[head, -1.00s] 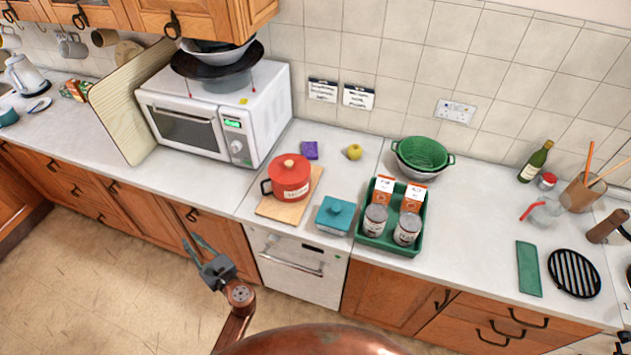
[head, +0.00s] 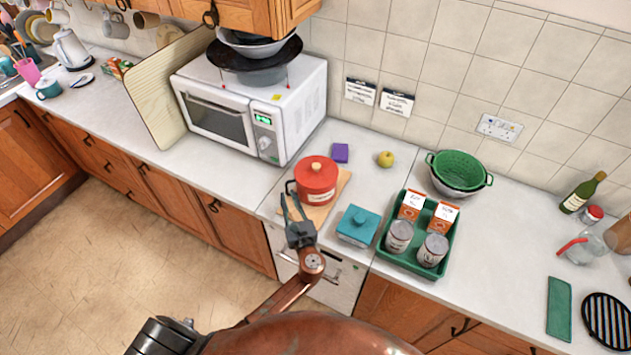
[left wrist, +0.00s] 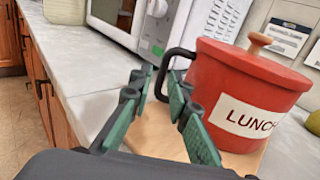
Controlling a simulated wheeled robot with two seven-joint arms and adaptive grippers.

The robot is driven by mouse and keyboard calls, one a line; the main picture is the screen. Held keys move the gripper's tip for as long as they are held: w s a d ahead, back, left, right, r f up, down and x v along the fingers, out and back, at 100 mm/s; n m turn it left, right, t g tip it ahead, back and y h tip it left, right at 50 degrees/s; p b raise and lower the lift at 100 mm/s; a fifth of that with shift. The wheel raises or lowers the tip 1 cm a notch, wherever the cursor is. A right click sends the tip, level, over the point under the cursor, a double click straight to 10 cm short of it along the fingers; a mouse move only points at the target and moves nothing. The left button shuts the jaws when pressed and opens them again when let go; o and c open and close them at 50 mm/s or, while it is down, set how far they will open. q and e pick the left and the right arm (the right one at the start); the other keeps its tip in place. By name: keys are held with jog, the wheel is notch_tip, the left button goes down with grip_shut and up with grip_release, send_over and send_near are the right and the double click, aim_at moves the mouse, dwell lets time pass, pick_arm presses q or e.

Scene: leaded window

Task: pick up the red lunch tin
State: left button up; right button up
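The red lunch tin (head: 316,178) stands upright on a wooden board on the counter. It has a lid with a wooden knob, a black side handle and a white label. In the left wrist view the tin (left wrist: 245,95) is close, its label reading "LUNCH", and its black handle (left wrist: 170,70) faces my gripper. My left gripper (head: 293,208) is at the board's front left, beside the handle. In the left wrist view its green-padded fingers (left wrist: 165,100) are spread apart with the handle just beyond or between the tips; I cannot tell which. My right gripper is not in view.
The wooden board (head: 318,214) is under the tin. A teal lidded box (head: 358,227) and a green tray (head: 408,258) with cans and cartons stand to the right. A microwave (head: 280,110) is behind left. A purple packet (head: 341,152) lies behind the tin.

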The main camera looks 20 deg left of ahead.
aim_at(287, 188)
pick_arm(q)
jog(key=x, duration=0.4)
jog(key=shift+w+d+r+p, duration=0.25)
jog(key=shift+w+p, duration=0.1)
jog(key=shift+w, duration=0.05)
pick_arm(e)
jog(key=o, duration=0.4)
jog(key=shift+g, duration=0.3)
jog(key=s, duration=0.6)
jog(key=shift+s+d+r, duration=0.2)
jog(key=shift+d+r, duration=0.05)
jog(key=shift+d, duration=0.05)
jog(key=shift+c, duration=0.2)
pick_arm(q)
jog(key=shift+w+a, duration=0.15)
jog(key=shift+a, duration=0.15)
jog(key=shift+w+a, duration=0.1)
jog(key=shift+w, duration=0.05)
jog(key=shift+c, duration=1.3)
grip_shut()
jog(key=shift+r, duration=0.15)
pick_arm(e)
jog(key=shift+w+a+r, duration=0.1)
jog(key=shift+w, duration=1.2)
